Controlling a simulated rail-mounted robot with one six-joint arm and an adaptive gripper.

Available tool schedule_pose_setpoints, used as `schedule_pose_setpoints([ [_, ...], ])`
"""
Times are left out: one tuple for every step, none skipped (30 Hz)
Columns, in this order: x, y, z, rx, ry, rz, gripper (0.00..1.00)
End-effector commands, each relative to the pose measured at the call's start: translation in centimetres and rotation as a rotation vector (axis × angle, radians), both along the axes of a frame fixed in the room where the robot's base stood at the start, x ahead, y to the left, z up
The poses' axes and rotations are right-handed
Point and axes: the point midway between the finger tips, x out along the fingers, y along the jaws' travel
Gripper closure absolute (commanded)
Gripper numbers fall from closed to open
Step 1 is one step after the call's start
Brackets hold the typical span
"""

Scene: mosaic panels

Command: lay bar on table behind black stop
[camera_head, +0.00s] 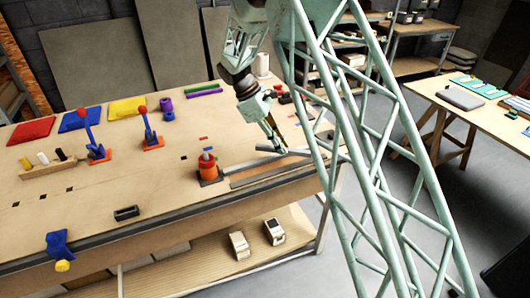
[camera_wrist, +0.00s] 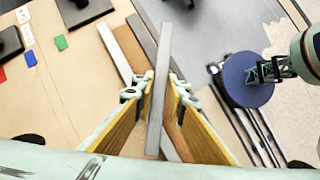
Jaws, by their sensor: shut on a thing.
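My gripper (camera_head: 281,148) is low over the right end of the long workbench. In the wrist view its two yellow-padded fingers (camera_wrist: 160,115) are shut on a grey bar (camera_wrist: 159,75), which lies lengthwise between them. The bar also shows in the head view (camera_head: 290,152), close above the bench top. Whether it touches anything below is not clear. Flat grey and pale strips (camera_head: 268,174) lie under it. The table (camera_head: 60,185) is light wood. A small black block (camera_head: 126,213) sits near its front edge; I cannot tell whether this is the black stop.
An orange cylinder on a dark base (camera_head: 208,172) stands just left of the strips. Two blue-handled orange devices (camera_head: 97,152) (camera_head: 152,142) and a wooden peg block (camera_head: 48,168) stand further left. Red, blue and yellow pouches (camera_head: 80,119) lie behind. The bench middle has free room.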

Motion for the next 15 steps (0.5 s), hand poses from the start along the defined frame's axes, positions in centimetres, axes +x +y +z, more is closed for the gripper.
schedule_pose_setpoints([
  [0.3, -1.3, -0.2, 0.001, -0.002, -0.059, 1.0],
  [0.2, -1.9, -0.1, 0.001, -0.002, -0.095, 1.0],
  [0.3, -2.7, 0.0, 0.0, -0.002, -0.141, 1.0],
  [0.3, -3.4, 0.1, 0.001, -0.002, -0.176, 1.0],
  [0.3, -3.9, 0.2, 0.0, -0.002, -0.211, 1.0],
  [0.2, -4.8, 0.3, 0.001, -0.001, -0.257, 1.0],
  [0.2, -5.3, 0.4, 0.001, -0.002, -0.293, 1.0],
  [0.2, -5.9, 0.5, -0.001, -0.001, -0.326, 1.0],
  [0.1, -6.7, 0.6, 0.001, -0.002, -0.373, 1.0],
  [0.1, -7.2, 0.8, 0.0, -0.001, -0.408, 1.0],
  [0.1, -7.8, 0.9, 0.0, -0.002, -0.442, 1.0],
  [0.0, -8.5, 1.0, 0.0, -0.001, -0.489, 1.0],
  [0.0, -9.0, 1.1, 0.0, -0.002, -0.522, 1.0],
  [-0.1, -9.5, 1.3, 0.0, -0.002, -0.558, 1.0],
  [-0.2, -10.3, 1.5, 0.001, -0.002, -0.603, 1.0],
])
